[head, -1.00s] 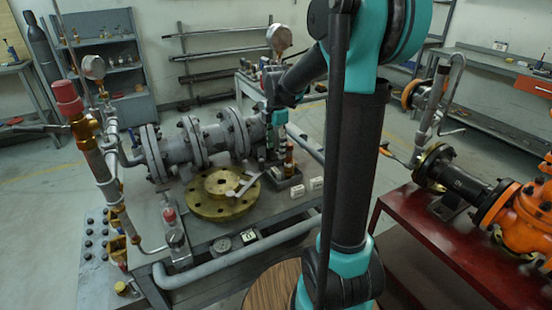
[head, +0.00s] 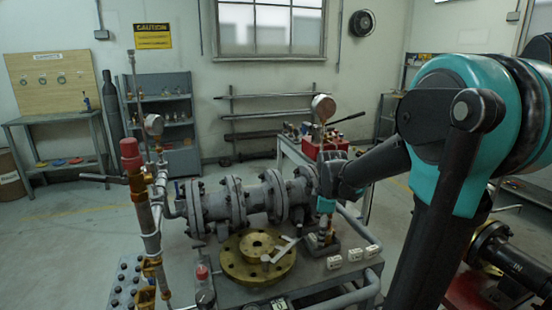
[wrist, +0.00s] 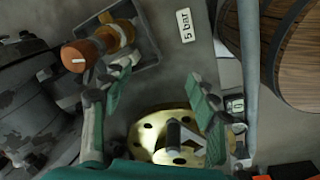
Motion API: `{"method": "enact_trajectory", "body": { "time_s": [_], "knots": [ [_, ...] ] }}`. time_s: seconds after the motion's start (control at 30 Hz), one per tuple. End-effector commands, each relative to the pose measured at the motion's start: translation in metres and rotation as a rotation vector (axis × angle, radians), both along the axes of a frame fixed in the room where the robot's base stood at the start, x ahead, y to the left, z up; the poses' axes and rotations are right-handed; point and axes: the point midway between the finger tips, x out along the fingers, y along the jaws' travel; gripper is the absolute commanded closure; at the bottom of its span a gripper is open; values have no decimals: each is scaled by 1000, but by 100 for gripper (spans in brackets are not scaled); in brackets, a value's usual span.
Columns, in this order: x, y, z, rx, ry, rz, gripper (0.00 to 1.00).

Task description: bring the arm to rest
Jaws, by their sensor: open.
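My gripper (head: 325,216) is at the end of my arm, pointing down above the small grey tray (head: 334,248) at the right of the workbench. In the wrist view my gripper (wrist: 152,98) has its two green-padded fingers spread, with nothing between them. The brass flange (wrist: 150,130) lies below, with a grey metal tool on it. In the head view the flange (head: 232,268) lies flat on the bench, left of the gripper. An orange-brown handled item (wrist: 85,55) stands in the tray beside the left finger; whether they touch is unclear.
Grey flanged piping (head: 240,203) runs behind the gripper. A red-capped vertical pipe (head: 130,155) stands at the left. Several white label blocks (head: 355,255) sit right of the tray, one reading "5 bar" (wrist: 185,25). A wooden barrel (wrist: 300,60) shows at the wrist view's right.

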Motion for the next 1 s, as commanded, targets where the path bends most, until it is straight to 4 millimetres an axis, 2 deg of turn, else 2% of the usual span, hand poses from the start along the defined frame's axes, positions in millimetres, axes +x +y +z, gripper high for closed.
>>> {"method": "enact_trajectory", "body": {
  "time_s": [0.03,0.3,0.5,0.63,1.0],
  "knots": [
    [-15,-4,-7,12,-19,-104,41],
    [-88,-19,-48,138,-133,-746,41],
    [-131,-26,-75,246,-186,-1116,41],
    [-142,-27,-83,285,-201,-1227,41],
    [-142,-27,-83,285,-201,-1227,41]
  ]
}}
